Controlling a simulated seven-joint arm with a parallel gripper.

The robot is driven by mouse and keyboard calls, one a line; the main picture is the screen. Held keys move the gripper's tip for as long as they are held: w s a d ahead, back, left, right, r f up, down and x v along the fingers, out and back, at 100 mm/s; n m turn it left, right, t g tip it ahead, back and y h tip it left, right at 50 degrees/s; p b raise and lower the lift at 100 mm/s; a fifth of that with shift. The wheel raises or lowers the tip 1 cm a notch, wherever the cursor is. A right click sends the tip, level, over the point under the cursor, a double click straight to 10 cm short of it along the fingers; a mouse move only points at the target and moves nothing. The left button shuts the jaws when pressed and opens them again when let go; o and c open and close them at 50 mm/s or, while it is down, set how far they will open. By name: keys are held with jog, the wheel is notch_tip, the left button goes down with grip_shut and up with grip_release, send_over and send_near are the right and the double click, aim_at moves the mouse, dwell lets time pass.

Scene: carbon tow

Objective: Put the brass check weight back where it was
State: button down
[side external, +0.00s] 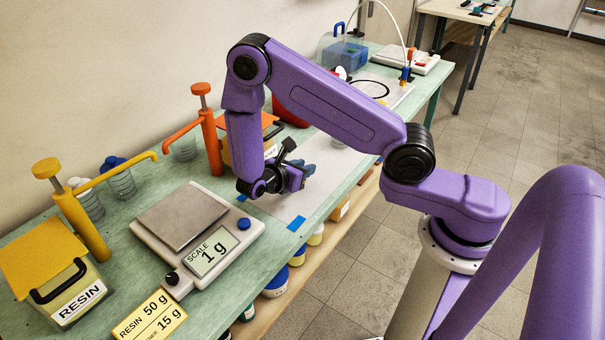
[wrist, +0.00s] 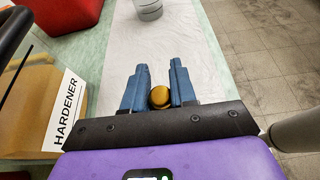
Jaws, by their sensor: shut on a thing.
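My gripper (wrist: 160,75) has its two blue fingers on either side of the round brass check weight (wrist: 159,97) in the wrist view, and is shut on it. In the side view my gripper (side external: 308,171) is over the white sheet, to the right of the scale; the weight cannot be made out there. The scale (side external: 248,228) has a bare metal pan (side external: 182,215) and its display reads 1 g. How high the weight is above the sheet is hard to tell.
A yellow-pump resin container (side external: 85,290) stands left of the scale. An orange pump (side external: 211,145) stands behind my gripper, by the hardener container (wrist: 40,100). A grey cup (wrist: 149,8) stands on the white sheet (wrist: 112,60). A yellow card (side external: 150,318) is at the front.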

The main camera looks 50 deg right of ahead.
jog(key=shift+f, duration=0.95)
jog(key=shift+f, duration=0.1)
jog(key=c, duration=0.9)
grip_release()
